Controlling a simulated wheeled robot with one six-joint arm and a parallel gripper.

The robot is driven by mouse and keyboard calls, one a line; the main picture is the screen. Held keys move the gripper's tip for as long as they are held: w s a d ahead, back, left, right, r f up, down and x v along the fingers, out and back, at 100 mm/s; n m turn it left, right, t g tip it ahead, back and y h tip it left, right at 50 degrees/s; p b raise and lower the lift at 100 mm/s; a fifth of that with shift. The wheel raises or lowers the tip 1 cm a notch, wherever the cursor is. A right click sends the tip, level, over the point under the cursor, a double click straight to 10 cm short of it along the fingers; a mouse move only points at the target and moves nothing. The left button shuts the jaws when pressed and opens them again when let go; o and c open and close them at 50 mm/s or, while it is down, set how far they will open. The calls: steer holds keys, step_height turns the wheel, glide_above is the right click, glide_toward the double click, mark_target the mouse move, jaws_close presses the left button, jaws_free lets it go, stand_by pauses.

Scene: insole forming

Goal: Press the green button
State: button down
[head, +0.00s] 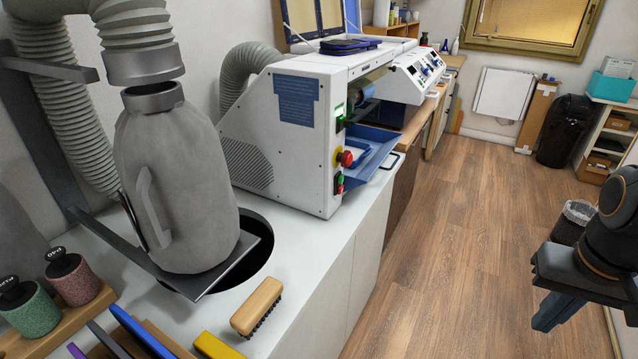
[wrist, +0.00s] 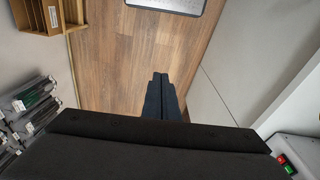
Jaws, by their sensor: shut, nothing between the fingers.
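The green button (head: 340,178) is on the front panel of the white and grey machine (head: 290,140), just above a small red button (head: 340,188). In the wrist view, a green button (wrist: 290,169) shows beside a red one (wrist: 282,159) at the lower right corner. My gripper (head: 546,318) is at the right edge of the head view, over the floor and well apart from the machine. Its fingers, seen in the wrist view (wrist: 160,82), are together and empty.
A red knob on yellow (head: 345,158) and a lit green switch (head: 339,116) sit above the button. A blue tray (head: 372,150) juts out beside them. The wooden floor (head: 455,230) between my arm and the counter is clear. A brush (head: 257,306) lies on the counter.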

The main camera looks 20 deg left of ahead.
mark_target(341, 179)
steer(key=w+a+f+n+t+y+b, duration=0.2)
steer(key=w+a+n+t, duration=0.4)
steer(key=w, duration=0.5)
steer(key=w+a+f+n+t+y+b, duration=0.1)
steer(key=w+a+f+n+t+b, duration=0.15)
steer(key=w+a, duration=0.7)
steer(key=w+a+r+n+t+y+b, duration=0.1)
steer(key=a+n+y, duration=0.3)
steer(key=a, duration=0.4)
steer(key=w+a+r+n+t+y+b, duration=0.1)
steer(key=a+r+n+t+y, duration=0.1)
steer(key=a+n+y, duration=0.3)
steer(key=a+t, duration=0.1)
steer(key=a, duration=0.2)
steer(key=shift+w+a+r+b, duration=0.15)
steer(key=shift+w+r+b, duration=0.05)
steer(key=shift+w+b, duration=0.15)
steer(key=shift+a+t, duration=0.1)
steer(key=shift+t, duration=0.15)
steer(key=a, duration=0.8)
steer(key=shift+w+a, duration=0.25)
steer(key=shift+w, duration=0.15)
steer(key=shift+a, duration=0.15)
